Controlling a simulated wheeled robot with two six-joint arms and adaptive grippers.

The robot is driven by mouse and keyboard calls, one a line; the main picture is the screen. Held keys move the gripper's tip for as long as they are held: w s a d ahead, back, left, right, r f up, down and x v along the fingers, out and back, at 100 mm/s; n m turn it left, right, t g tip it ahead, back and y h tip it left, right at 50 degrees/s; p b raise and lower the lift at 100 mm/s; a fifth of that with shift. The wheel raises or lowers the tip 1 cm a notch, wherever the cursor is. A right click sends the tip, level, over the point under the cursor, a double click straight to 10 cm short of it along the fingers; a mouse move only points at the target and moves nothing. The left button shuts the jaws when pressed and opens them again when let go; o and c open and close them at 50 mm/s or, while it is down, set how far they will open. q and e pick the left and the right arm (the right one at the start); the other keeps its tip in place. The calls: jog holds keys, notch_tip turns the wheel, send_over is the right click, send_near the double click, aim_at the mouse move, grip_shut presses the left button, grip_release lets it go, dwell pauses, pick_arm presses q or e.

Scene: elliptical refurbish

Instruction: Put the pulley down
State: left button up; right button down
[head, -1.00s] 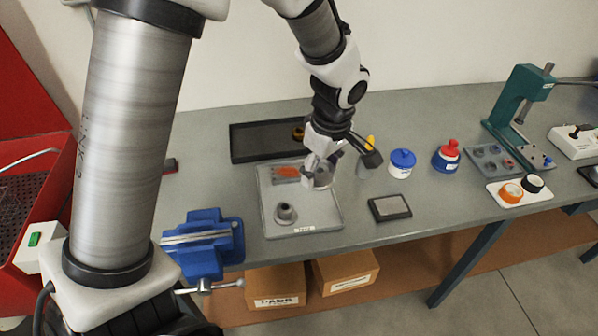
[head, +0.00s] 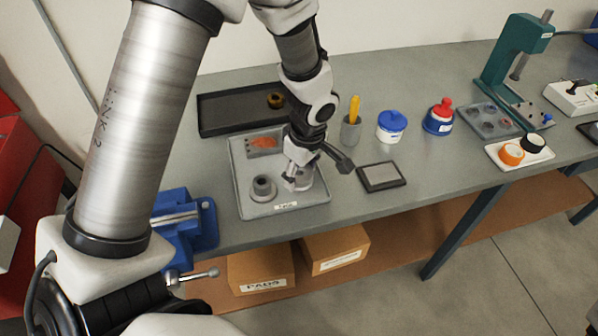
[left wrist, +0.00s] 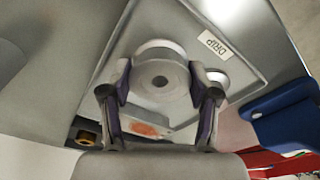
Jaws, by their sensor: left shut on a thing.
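The pulley (left wrist: 162,82), a grey round part with a centre hole, sits between the fingers of my left gripper (left wrist: 160,92) in the left wrist view. The left gripper (head: 298,181) is shut on it, low over the right side of the grey tray labelled DRIP (head: 303,203). In the head view the gripper partly hides the pulley (head: 306,177). I cannot tell whether the pulley touches the tray floor. The tray also shows in the left wrist view (left wrist: 190,28). My right gripper is not in view.
A grey flanged part (head: 263,189) stands on the tray's front left, and a plate with an orange patch (head: 263,143) lies at its back. A black tray (head: 225,115) is behind. A blue vise (head: 185,220) is at front left. A dark-framed pad (head: 381,176) and a cup (head: 351,131) are right.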

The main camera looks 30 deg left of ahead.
aim_at(305, 175)
pick_arm(q)
jog(key=shift+w+f, duration=0.15)
jog(key=shift+f, duration=0.6)
jog(key=shift+f+b, duration=0.15)
jog(key=shift+b, duration=0.15)
jog(key=o, duration=1.2)
jog(key=shift+o, duration=0.2)
notch_tip(305, 175, up, 12)
jog(key=d+p, duration=0.1)
jog(key=shift+d+r, duration=0.2)
jog(key=shift+s, duration=0.2)
